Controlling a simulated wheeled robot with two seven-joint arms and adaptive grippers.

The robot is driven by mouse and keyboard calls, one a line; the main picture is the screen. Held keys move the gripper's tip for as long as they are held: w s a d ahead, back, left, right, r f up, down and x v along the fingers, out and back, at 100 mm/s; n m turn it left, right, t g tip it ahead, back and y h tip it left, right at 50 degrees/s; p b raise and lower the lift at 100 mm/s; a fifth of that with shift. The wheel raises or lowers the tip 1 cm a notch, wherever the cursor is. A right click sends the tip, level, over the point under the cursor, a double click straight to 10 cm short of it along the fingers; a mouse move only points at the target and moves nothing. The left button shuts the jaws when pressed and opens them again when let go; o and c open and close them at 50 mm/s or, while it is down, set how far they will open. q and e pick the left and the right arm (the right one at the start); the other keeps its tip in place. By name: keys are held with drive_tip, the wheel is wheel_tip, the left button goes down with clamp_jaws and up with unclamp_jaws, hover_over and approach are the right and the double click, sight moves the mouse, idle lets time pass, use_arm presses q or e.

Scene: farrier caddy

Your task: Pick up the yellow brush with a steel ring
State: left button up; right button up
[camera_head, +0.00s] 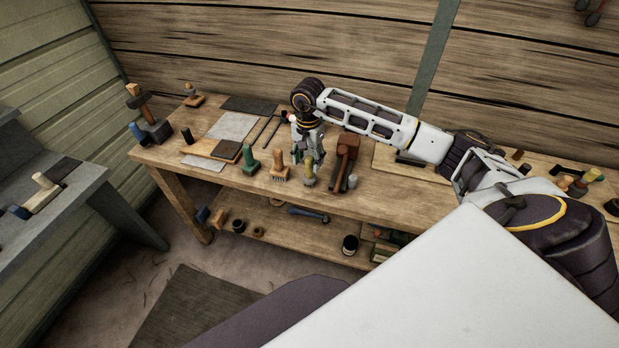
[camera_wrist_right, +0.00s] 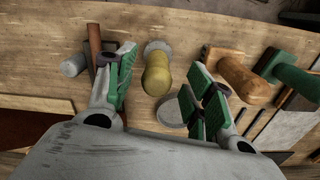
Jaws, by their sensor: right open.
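The yellow brush with a steel ring (camera_head: 309,174) stands near the front edge of the wooden workbench. In the right wrist view the yellow brush (camera_wrist_right: 157,76) shows between the spread fingers, with a pale round end at its far side. My right gripper (camera_head: 308,156) is open and empty, just above and behind the brush. Its green-padded fingers also show in the right wrist view (camera_wrist_right: 160,82); I cannot tell whether they touch the brush. My left gripper is not in view.
A wooden-handled brush (camera_head: 279,166) and a green-handled tool (camera_head: 250,158) stand to the left. A brown hammer-like tool (camera_head: 345,158) and a small grey cylinder (camera_head: 352,182) are close on the right. A grey disc (camera_wrist_right: 171,112) lies beside the yellow brush.

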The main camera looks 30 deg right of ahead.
sight(310, 169)
drive_tip(key=shift+f, duration=0.15)
drive_tip(key=shift+s+d+f+p, duration=0.15)
drive_tip(key=shift+f+p, duration=0.55)
drive_tip(key=shift+f, duration=1.8)
drive_tip(key=shift+d, duration=0.1)
clamp_jaws()
